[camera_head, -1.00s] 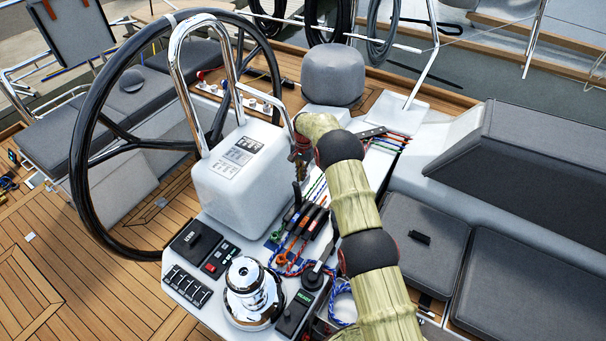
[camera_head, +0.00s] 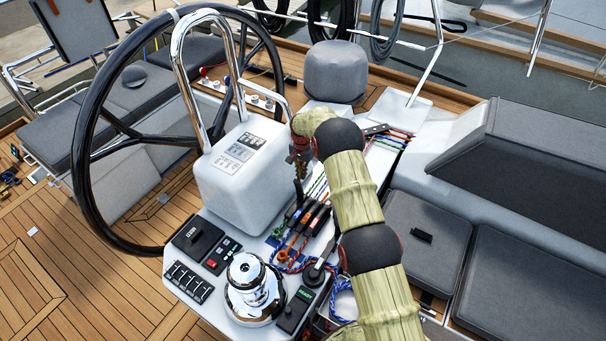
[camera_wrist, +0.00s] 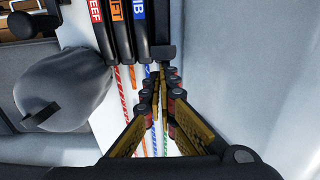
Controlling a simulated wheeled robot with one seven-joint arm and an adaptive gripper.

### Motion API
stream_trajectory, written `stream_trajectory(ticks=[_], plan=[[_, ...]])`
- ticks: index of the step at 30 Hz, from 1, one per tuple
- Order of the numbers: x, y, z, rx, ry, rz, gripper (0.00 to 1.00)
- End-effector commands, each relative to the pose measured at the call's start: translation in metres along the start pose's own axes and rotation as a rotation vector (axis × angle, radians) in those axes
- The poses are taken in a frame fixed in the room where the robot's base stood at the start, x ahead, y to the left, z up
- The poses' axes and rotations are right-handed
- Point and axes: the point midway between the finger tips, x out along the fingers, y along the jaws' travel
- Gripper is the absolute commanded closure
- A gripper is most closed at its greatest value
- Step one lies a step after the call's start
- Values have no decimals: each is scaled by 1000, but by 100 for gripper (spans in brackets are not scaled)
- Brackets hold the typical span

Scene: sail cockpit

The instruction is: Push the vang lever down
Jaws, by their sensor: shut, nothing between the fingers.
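The vang lever (camera_head: 299,192) is taken to be the dark lever standing upright at the end of the lever row beside the white pedestal; its label is not readable. In the wrist view its black end (camera_wrist: 165,32) shows at the right of the row, just past my fingertips. My gripper (camera_head: 299,158) is shut and empty, its fingers hanging down close to the raised lever. In the wrist view my gripper (camera_wrist: 161,80) has its fingertips together near the lever; I cannot tell whether they touch. The neighbouring levers (camera_head: 311,219), labelled in the wrist view, lie flat.
The white pedestal (camera_head: 238,180) stands close left of my gripper. A chrome winch (camera_head: 253,290) and switch panels are on the near console. Coloured ropes (camera_head: 320,184) run beneath the gripper. The steering wheel (camera_head: 80,150) is at left, and grey seats (camera_head: 423,240) are at right.

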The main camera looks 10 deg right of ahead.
Motion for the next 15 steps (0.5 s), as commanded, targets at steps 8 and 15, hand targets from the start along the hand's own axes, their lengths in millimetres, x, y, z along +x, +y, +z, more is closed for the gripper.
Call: stream_trajectory(ticks=[8, 15], plan=[[0, 0, 16, -4, 79, 2, 100], [3, 0, 36, -3, 181, 0, 100]])
